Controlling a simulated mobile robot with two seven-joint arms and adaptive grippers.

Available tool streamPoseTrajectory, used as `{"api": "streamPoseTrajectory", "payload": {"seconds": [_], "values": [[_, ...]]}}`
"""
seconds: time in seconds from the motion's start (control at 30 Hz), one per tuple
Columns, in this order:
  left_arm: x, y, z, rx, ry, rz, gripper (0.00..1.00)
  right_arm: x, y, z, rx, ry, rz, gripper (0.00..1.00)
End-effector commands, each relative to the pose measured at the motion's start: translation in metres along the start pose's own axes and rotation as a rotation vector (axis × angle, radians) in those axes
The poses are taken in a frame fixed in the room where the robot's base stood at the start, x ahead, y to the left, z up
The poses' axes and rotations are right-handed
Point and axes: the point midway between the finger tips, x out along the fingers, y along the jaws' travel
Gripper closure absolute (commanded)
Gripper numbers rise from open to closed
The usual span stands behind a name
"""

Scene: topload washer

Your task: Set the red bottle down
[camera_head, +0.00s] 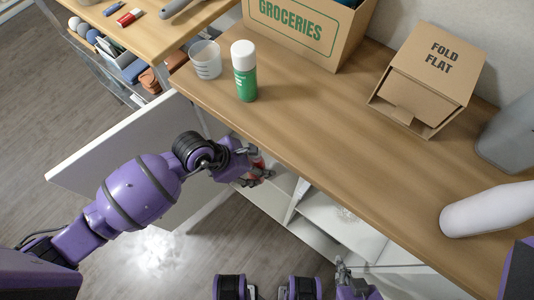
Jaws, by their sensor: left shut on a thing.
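The red bottle (258,160) is mostly hidden behind my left gripper (262,173); only a small red and pale part shows. My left gripper is shut on it, just below the counter's front edge at the open cabinet. I cannot tell whether the bottle touches a shelf. My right gripper (343,270) shows only in part at the bottom of the head view, in front of the lower cabinet, and its opening cannot be made out.
The wooden counter (330,140) carries a green bottle with white cap (245,72), a clear cup (206,60), a groceries box (300,35), a fold-flat carton (432,75) and a white roll (488,209). An open white cabinet door (130,150) stands left. Pale shelves (335,215) lie below the counter.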

Motion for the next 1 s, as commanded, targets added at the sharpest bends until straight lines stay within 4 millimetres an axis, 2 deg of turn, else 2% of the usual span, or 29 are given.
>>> {"api": "streamPoseTrajectory", "payload": {"seconds": [0.2, 0.43, 0.53, 0.93, 0.97, 1.0], "values": [[0.008, 0.010, 0.014, 0.001, -0.004, 0.001, 1.00, 0.000, 0.000, 0.001, 0.000, -0.001, 0.000, 1.00], [0.025, 0.028, 0.042, 0.001, -0.005, 0.001, 1.00, 0.001, 0.000, 0.002, 0.000, -0.002, -0.001, 1.00], [0.034, 0.026, 0.030, -0.001, 0.000, -0.001, 1.00, 0.002, -0.001, 0.002, 0.000, -0.002, -0.001, 1.00], [0.038, 0.027, 0.028, 0.001, -0.002, 0.001, 1.00, 0.002, -0.001, 0.000, 0.000, 0.002, -0.001, 1.00], [0.038, 0.026, 0.027, 0.000, 0.001, 0.000, 0.50, 0.002, -0.001, 0.000, 0.000, 0.002, -0.001, 1.00], [0.038, 0.026, 0.027, 0.000, 0.001, 0.000, 0.45, 0.002, -0.001, 0.000, 0.000, 0.002, -0.001, 1.00]]}}
